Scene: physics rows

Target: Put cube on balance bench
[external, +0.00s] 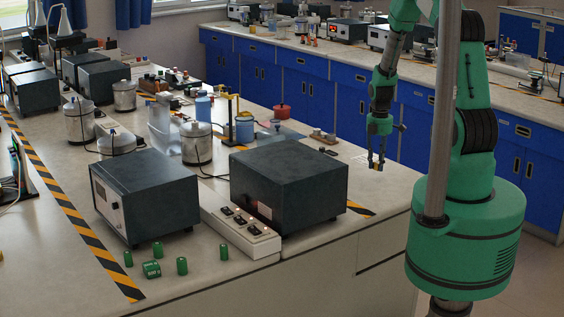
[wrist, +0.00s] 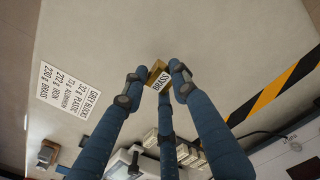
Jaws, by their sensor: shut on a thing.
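My gripper (external: 376,165) hangs fingers-down over the right end of the near lab bench (external: 345,180). Its fingers (wrist: 158,75) are closed around a small brass-coloured cube (wrist: 156,68) with a white label reading BRASS. In the external view the cube is tiny and mostly hidden by the fingers. The wrist view shows pale bench top beyond it; I cannot tell the exact height of the cube above the surface. No surface in view is marked as the balance bench, so I cannot tell which one it is.
A printed card listing grey block weights (wrist: 70,92) lies on the bench. A dark box instrument (external: 290,185) and a power strip (external: 240,232) stand left of my gripper. Blue cabinets (external: 345,108) line the bench behind.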

